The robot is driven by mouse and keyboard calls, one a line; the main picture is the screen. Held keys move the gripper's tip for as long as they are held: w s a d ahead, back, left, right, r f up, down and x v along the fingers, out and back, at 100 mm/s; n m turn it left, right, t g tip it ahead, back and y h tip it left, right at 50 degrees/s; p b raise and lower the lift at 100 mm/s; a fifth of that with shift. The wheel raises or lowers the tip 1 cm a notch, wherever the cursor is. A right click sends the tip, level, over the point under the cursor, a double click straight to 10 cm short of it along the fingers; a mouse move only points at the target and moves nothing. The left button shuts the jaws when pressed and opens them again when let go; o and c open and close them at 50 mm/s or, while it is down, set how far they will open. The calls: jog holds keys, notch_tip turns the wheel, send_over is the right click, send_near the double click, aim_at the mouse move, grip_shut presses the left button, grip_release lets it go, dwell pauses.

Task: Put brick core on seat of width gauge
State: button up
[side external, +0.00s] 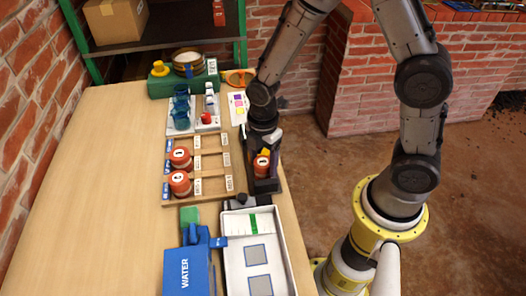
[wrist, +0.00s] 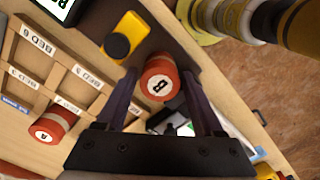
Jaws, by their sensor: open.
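A red-orange brick core marked B (wrist: 158,80) stands between the spread fingers of my gripper (wrist: 162,105) in the wrist view. The fingers lie on either side of it, with a gap visible at least on the right. In the side view this core (side external: 261,166) shows below my gripper (side external: 264,148), at a dark holder (side external: 266,186) that looks like the width gauge. The core looks upright there; its exact contact with the seat is hidden. A yellow part with a black knob (wrist: 125,38) lies beside the core in the wrist view.
A wooden rack with labelled beds (side external: 213,187) holds two more red cores (side external: 180,183) to the left. Behind are a white tray with blue cups (side external: 182,110) and a green stand (side external: 160,86). A blue WATER box (side external: 188,272) and white tub (side external: 284,240) stand in front. The left tabletop is clear.

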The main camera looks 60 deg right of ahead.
aim_at(263, 161)
notch_tip(263, 161, up, 11)
jog(key=s+d+r+m+t, duration=0.2)
jog(key=s+r+m, duration=0.3)
jog(key=s+m, duration=0.2)
jog(key=s+d+r+m+t, duration=0.3)
jog(key=s+r+m, duration=0.3)
jog(key=s+m, duration=0.2)
jog(key=shift+d+m+t, duration=0.3)
jog(key=shift+m, duration=0.6)
